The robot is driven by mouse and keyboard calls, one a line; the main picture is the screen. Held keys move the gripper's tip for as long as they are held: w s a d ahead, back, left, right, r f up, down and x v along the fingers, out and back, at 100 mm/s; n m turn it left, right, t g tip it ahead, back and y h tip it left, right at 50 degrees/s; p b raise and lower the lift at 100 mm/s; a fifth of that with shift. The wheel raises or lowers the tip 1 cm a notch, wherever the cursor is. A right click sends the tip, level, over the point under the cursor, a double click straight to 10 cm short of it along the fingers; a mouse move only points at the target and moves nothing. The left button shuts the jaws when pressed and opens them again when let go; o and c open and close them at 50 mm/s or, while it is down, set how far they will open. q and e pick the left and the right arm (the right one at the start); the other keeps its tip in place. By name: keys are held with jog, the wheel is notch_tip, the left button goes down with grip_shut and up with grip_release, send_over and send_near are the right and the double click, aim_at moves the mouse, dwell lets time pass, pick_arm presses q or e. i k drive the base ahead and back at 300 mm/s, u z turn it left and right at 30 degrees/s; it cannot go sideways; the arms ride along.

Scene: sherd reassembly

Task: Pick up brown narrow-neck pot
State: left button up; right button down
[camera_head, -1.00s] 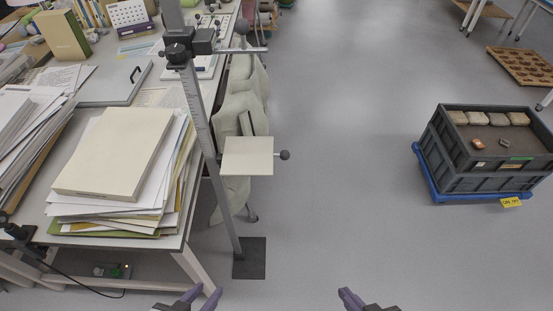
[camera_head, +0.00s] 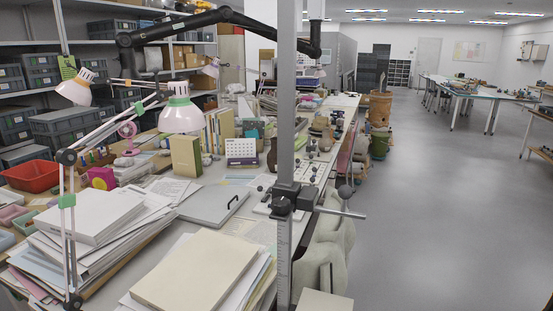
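I cannot make out the brown narrow-neck pot for sure. A dark brown, vase-like shape (camera_head: 272,156) stands on the long table, just left of the grey upright post and partly hidden by it. A large orange-brown vessel (camera_head: 379,109) stands at the far end of the table's right side, near the aisle. Small brownish pieces (camera_head: 321,123) lie farther along the table. Neither of my grippers shows in the head view now.
A grey measuring post (camera_head: 286,120) rises in front. Pale covered seats (camera_head: 330,240) line the table's right side. The grey floor (camera_head: 440,220) is open at right.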

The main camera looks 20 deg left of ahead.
aim_at(271, 159)
jog(key=k, duration=1.65)
jog(key=z, duration=0.55)
jog(key=i, duration=7.65)
jog(key=u, duration=3.9)
